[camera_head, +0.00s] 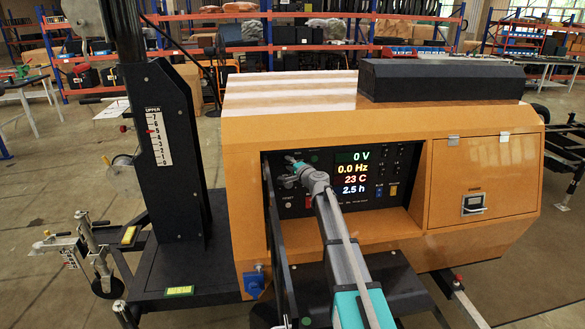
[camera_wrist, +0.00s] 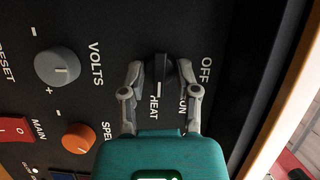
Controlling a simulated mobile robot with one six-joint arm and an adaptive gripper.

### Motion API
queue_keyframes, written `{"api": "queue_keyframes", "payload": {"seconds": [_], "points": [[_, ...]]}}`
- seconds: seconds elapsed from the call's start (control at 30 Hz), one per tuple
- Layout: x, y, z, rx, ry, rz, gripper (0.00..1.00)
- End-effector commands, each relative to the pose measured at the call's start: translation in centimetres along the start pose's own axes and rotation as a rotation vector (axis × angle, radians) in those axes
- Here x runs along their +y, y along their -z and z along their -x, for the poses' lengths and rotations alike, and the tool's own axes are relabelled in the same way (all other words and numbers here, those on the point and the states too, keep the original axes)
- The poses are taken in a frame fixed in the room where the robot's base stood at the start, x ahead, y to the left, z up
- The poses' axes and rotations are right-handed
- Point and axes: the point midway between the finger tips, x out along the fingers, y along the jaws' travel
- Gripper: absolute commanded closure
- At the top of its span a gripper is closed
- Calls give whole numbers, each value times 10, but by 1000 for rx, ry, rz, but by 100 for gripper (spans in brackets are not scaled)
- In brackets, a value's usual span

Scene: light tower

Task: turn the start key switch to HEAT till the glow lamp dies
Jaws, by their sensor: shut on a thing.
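The start key switch (camera_wrist: 160,72) is a black knob in the wrist view, with the labels OFF, RUN and HEAT around its right and lower sides. Its white mark points down in the picture, toward the word HEAT. My gripper (camera_wrist: 159,75) is shut on the knob, with one grey finger on each side. In the head view, my gripper (camera_head: 292,172) is at the upper left of the black control panel (camera_head: 376,200) and hides the switch. I cannot make out a lit glow lamp in either view.
The wrist view shows a grey VOLTS knob (camera_wrist: 57,66), an orange SPEED knob (camera_wrist: 78,138) and a red MAIN switch (camera_wrist: 14,129) to the left. The panel's display (camera_head: 354,172) reads 0 V, 0.0 Hz, 23 C and 2.5 h. The recess's orange edge (camera_wrist: 288,95) is close on the right.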

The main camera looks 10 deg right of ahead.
Motion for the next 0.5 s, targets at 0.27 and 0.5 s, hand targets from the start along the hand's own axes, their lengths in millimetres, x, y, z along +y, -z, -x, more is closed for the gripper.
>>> {"api": "queue_keyframes", "payload": {"seconds": [0.27, 0.5], "points": [[1, -3, 0, -6, 37, -91, 100], [0, -2, 0, -3, 43, -105, 100]]}}
